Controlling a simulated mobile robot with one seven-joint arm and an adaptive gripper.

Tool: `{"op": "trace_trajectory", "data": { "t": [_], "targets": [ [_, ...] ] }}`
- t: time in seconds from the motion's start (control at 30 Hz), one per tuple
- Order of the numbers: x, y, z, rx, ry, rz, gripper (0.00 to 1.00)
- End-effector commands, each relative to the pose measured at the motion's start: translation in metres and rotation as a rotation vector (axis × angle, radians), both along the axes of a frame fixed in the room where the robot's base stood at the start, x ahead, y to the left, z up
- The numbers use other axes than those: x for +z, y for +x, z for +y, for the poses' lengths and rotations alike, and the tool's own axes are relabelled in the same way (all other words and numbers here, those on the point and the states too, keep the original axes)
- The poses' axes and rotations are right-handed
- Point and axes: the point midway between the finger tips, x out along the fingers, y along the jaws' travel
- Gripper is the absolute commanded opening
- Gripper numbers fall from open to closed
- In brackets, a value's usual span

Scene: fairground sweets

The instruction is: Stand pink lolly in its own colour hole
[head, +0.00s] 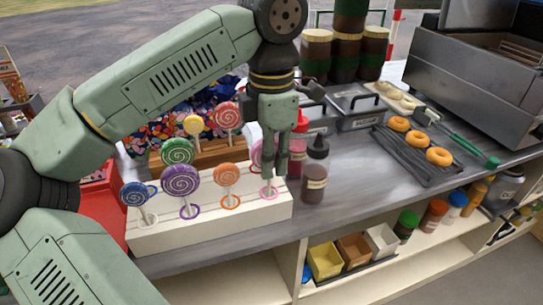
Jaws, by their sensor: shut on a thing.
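The pink lolly (256,153) shows partly behind my gripper, with its swirled disc hidden in part by the fingers. My gripper (275,171) points down and is shut on the pink lolly, above the right end of a white slatted stand (210,230). A pink ring (268,193) marks a hole in the stand directly below the gripper. A pale stick seems to reach down to this ring; I cannot tell how deep it sits.
A blue lolly (134,194), purple lolly (180,180) and orange lolly (227,174) stand along the white stand. Green (177,151), yellow (193,124) and red-pink (228,115) lollies stand behind. A dark sauce bottle (315,172) stands close right of my gripper.

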Motion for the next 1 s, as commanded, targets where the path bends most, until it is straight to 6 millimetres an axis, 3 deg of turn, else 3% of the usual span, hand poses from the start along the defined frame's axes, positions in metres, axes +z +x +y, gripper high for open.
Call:
{"op": "trace_trajectory", "data": {
  "t": [0.2, 0.47, 0.5, 0.83, 1.0],
  "targets": [
    [-0.0126, 0.0, 0.0002, 0.0, 0.0, 0.0, 0.0],
    [-0.0128, 0.0, 0.0001, 0.0, 0.0, 0.0, 0.0],
    [-0.0128, 0.0, 0.0001, 0.0, 0.0, 0.0, 0.15],
    [-0.0128, 0.0, 0.0, 0.0, 0.0, 0.0, 0.37],
    [-0.0128, 0.0001, 0.0, 0.0, 0.0, 0.0, 0.37]
  ]
}}
